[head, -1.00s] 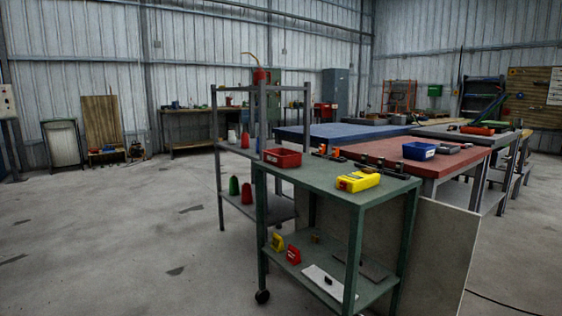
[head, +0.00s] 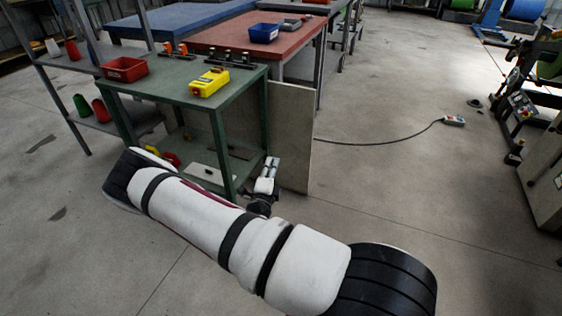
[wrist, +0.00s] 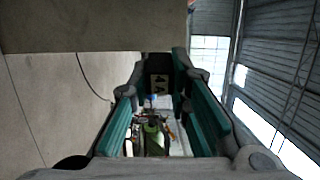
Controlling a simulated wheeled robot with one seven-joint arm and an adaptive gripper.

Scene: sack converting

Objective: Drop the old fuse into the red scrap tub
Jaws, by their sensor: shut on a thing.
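The red tub (head: 124,69) is a small open box with a pale label. It stands on the left end of the green cart's top (head: 180,82) in the head view. My gripper (head: 272,165) is low, beside the cart's right end and in front of the leaning grey board, well below and to the right of the tub. In the wrist view its teal-padded fingers (wrist: 158,82) point away from the camera, closed on the old fuse. The fuse is too small and dark between the fingers to make out clearly.
A yellow case (head: 210,82) and orange-and-black holders (head: 176,51) share the cart top. A grey board (head: 291,135) leans at the cart's right end. A cable runs to a pendant (head: 453,120) on the floor. Open floor lies to the right.

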